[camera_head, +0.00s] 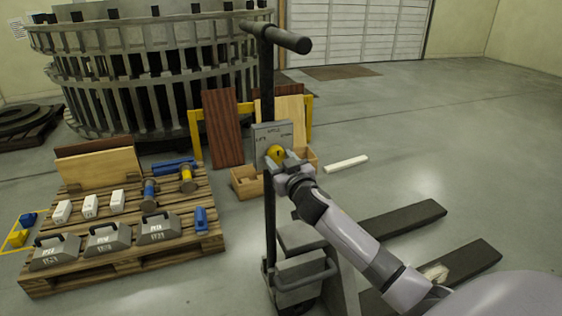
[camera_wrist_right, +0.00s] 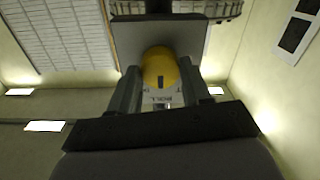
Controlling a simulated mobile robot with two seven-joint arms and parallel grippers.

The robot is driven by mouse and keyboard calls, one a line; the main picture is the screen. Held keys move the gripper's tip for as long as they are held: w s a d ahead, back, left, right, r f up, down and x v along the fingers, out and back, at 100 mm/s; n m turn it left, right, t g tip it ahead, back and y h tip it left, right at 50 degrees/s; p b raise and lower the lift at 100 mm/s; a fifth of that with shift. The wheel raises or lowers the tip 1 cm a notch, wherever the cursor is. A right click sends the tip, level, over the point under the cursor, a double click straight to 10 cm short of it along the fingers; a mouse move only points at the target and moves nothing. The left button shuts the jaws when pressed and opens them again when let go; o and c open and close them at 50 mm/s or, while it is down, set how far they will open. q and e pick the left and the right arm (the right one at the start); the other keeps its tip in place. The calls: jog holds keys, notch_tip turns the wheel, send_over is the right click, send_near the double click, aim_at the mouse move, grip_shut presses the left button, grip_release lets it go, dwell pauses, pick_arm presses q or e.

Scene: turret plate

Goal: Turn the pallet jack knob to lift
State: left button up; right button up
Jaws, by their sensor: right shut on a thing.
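The pallet jack stands upright in the head view, with its dark T-handle (camera_head: 283,38) at the top and two dark forks (camera_head: 405,222) reaching right along the floor. A grey plate (camera_head: 265,139) with small lettering is mounted on its column. The yellow knob (camera_head: 275,152) sits on this plate; it also shows in the right wrist view (camera_wrist_right: 160,68), with a dark mark on its face. My right gripper (camera_head: 284,161) is shut on the knob, with a finger on each side of it in the wrist view (camera_wrist_right: 158,92). My left gripper is not in view.
A wooden pallet (camera_head: 130,255) at left holds grey weights, white blocks and blue tools. A wooden box (camera_head: 247,186) and leaning boards (camera_head: 222,128) stand behind the jack. A large round metal structure (camera_head: 150,70) fills the back left. Floor at right is clear.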

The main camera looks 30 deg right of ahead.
jog(key=shift+n, duration=0.3)
jog(key=shift+n+p, duration=0.35)
jog(key=shift+n, duration=1.45)
jog(key=n+p, duration=0.1)
jog(key=n, duration=0.2)
jog(key=shift+n, duration=0.9)
jog(key=shift+n+p, duration=0.3)
jog(key=shift+n, duration=0.2)
